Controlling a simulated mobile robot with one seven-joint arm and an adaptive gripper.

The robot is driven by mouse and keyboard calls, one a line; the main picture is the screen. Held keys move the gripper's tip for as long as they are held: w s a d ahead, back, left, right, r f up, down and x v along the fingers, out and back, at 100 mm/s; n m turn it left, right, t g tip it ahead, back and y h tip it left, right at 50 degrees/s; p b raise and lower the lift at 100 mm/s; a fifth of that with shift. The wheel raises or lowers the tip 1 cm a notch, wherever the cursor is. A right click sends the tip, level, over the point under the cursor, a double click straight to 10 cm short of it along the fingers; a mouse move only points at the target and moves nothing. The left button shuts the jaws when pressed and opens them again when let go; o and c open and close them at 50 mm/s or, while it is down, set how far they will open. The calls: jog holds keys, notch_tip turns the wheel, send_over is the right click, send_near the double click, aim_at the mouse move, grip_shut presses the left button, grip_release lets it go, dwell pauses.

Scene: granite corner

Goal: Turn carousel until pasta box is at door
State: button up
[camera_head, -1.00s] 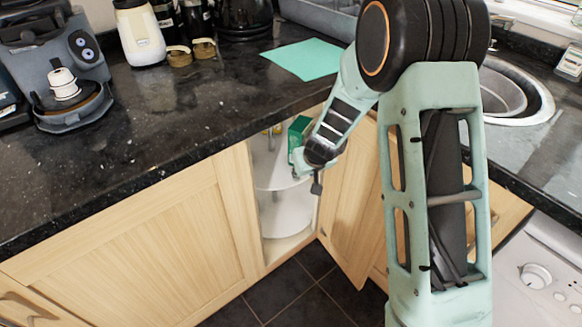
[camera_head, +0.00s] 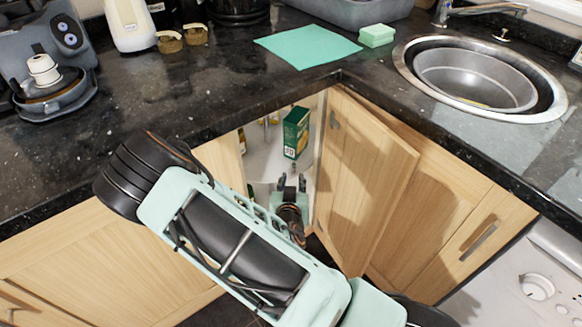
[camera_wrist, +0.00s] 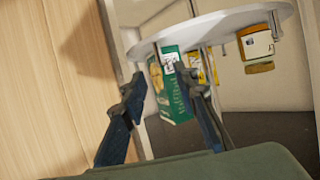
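The green pasta box (camera_head: 296,133) stands upright on the white carousel shelf (camera_head: 312,160), inside the open corner cabinet at the door opening. In the wrist view, which appears upside down, the box (camera_wrist: 172,100) and the shelf (camera_wrist: 215,28) show beyond my fingers. My gripper (camera_head: 291,182) is at the opening, just below the box in the head picture. Its two fingers stand apart with nothing between them, and the gripper (camera_wrist: 158,80) overlaps the box in the wrist view. I cannot tell whether a finger touches it.
The open cabinet door (camera_head: 362,170) stands to the right of my gripper.

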aim_at(294, 168)
jog(key=b+x, duration=0.2)
jog(key=x, duration=0.7)
jog(key=shift+w+d+f, duration=0.1)
jog(key=shift+w+f, duration=0.1)
jog(key=shift+w, duration=0.1)
grip_shut()
